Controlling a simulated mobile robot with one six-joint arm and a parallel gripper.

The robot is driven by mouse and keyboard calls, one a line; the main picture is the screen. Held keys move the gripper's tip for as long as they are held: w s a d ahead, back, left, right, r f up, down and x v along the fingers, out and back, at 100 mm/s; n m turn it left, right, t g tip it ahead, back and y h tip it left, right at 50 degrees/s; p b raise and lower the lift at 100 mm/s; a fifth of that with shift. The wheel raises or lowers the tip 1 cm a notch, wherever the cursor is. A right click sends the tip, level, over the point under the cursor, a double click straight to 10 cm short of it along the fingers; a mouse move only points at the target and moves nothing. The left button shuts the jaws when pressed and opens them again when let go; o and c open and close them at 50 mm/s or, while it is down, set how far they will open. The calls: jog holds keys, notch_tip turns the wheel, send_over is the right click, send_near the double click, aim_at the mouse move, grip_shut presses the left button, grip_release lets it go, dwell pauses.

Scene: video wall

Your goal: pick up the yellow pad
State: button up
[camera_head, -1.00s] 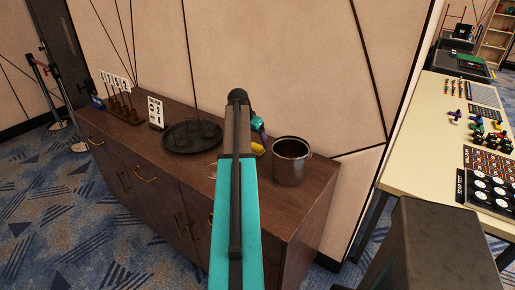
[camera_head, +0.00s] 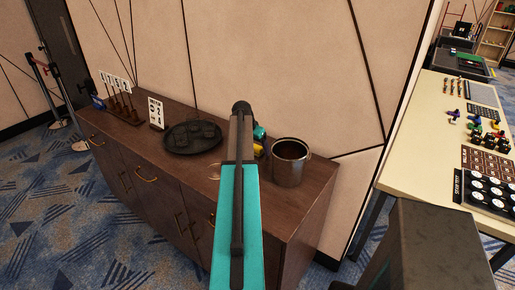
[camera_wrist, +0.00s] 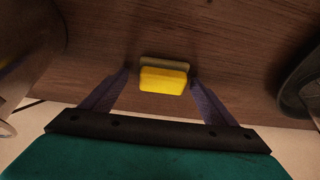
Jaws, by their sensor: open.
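The yellow pad (camera_wrist: 163,80) lies on the wooden cabinet top, in the middle of the wrist view, with a duller, tan edge along its far side. My gripper (camera_wrist: 160,82) is open, with one finger to the left and one to the right of the pad. I see no clear contact between the fingers and the pad. My gripper (camera_head: 261,140) is mostly hidden behind my arm there.
The metal bucket (camera_head: 289,163) stands close to the right of the pad. A dark round tray (camera_head: 178,147) with dark items is on the left of the cabinet top (camera_head: 314,185). A number card (camera_head: 156,113) and a dark rack (camera_head: 122,112) stand farther left. The wall is behind.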

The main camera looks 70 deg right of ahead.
aim_at(256, 146)
dwell(0.5)
jog(key=c, duration=1.1)
jog(key=shift+r+b, duration=0.85)
jog(key=shift+r, duration=0.85)
jog(key=w+a+b, duration=0.1)
jog(key=a, duration=0.4)
jog(key=w+a+r+b, duration=0.1)
jog(key=a, duration=0.4)
jog(key=w+a+b, duration=0.1)
jog(key=a, duration=0.4)
jog(key=shift+a+r+b, duration=0.3)
jog(key=shift+a+b, duration=0.1)
